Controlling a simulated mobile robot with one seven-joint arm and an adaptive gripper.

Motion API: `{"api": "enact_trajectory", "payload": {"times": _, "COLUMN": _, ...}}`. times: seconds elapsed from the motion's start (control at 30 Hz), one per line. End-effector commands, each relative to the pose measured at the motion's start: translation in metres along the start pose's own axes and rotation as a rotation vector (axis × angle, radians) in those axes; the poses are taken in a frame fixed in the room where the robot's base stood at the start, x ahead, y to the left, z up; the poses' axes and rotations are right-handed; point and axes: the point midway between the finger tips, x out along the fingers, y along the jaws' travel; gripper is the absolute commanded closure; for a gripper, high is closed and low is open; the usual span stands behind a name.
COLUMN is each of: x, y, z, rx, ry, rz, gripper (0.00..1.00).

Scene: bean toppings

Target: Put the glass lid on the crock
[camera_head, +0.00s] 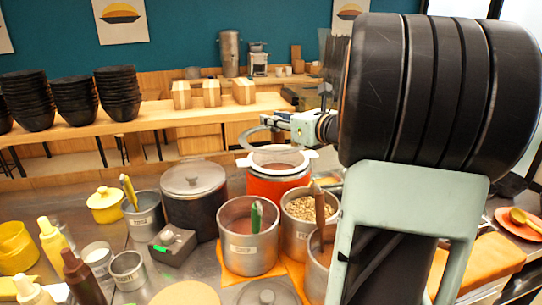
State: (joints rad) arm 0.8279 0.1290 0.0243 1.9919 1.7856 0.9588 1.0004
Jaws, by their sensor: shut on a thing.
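A red crock (278,187) with a pale, two-handled rim stands on the counter near the middle of the view. My gripper (278,121) reaches in from the right above the crock and is shut on the glass lid (243,138). The lid shows as a grey, see-through ring above the crock's back left. It appears apart from the rim, but the exact gap is hard to tell. My arm covers the right side of the view, and the gripper's far parts are small.
A dark lidded pot (193,198) stands left of the crock. Metal pots with toppings, one with a green-handled tool (256,217), stand in front. A grey box (173,245) and a yellow pot (105,205) are to the left. Stacked black bowls (75,98) stand on the back counter.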

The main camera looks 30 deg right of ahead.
Motion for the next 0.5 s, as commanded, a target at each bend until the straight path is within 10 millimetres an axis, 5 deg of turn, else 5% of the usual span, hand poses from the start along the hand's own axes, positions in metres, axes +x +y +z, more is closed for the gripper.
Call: {"api": "enact_trajectory", "payload": {"times": 0.5, "x": 0.058, "y": -0.051, "z": -0.023, "rx": 0.002, "ry": -0.001, "rz": 0.001, "gripper": 1.00}}
